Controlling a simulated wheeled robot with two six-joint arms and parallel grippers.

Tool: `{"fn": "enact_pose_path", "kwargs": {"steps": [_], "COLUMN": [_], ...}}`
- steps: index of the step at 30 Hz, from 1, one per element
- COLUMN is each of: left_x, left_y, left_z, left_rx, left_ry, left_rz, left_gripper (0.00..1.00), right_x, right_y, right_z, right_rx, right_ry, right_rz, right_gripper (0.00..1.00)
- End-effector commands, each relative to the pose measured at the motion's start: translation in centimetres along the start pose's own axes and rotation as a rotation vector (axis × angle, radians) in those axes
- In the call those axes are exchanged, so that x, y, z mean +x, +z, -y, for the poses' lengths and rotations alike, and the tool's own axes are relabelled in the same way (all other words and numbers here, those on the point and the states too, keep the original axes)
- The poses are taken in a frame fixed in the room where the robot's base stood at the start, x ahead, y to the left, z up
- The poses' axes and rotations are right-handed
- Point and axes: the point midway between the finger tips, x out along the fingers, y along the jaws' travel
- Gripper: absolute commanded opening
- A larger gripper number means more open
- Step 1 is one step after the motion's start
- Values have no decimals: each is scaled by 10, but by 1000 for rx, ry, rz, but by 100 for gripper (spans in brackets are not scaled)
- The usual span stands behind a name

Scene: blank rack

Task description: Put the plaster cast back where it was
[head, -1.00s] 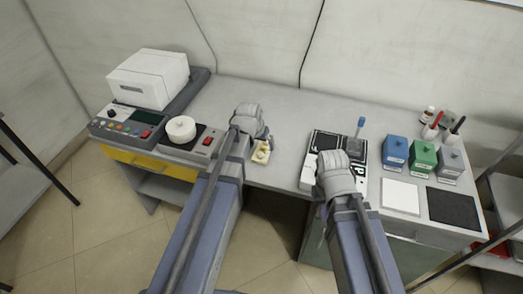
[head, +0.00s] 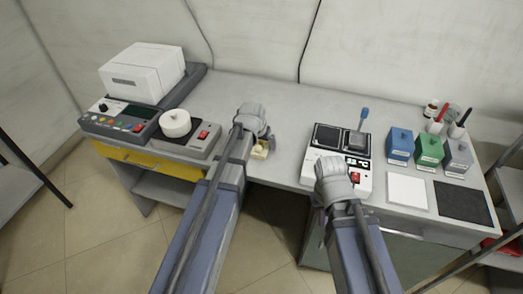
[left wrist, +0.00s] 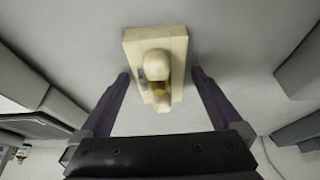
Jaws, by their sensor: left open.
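The plaster cast (head: 259,150) is a small cream block with a rounded raised form on top. It sits on the grey bench near its front edge, partly hidden by my left gripper (head: 258,140) in the head view. In the left wrist view the cast (left wrist: 132,48) lies ahead of and between the two dark fingers of the left gripper (left wrist: 160,74), which is open. The fingers look apart from the cast; their height relative to it is unclear. My right gripper (head: 325,160) is over the front of a white two-pad device (head: 307,172); its fingers are hidden.
At left stand a white box unit (head: 142,78), a control panel (head: 118,120) and a device with a white round top (head: 175,123). At right are blue (head: 400,145), green (head: 429,150) and grey (head: 457,157) blocks, plus white (head: 406,194) and black (head: 462,202) pads.

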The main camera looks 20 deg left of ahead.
Motion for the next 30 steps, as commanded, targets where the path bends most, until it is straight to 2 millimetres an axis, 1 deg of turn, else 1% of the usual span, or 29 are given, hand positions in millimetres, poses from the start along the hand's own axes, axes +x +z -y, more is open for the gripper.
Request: {"fn": "enact_pose_path", "kwargs": {"steps": [4,5,30], "left_x": [-1,-1,-1], "left_y": [0,0,0], "left_z": [0,0,0], "left_rx": [0,0,1], "left_ry": [0,0,0], "left_rz": [0,0,0], "left_gripper": [100,98,3], "right_x": [-1,-1,-1], "right_y": [0,0,0], "right_z": [0,0,0], "right_rx": [0,0,0], "right_ry": [0,0,0], "right_rz": [0,0,0], "right_gripper": [0,0,0]}}
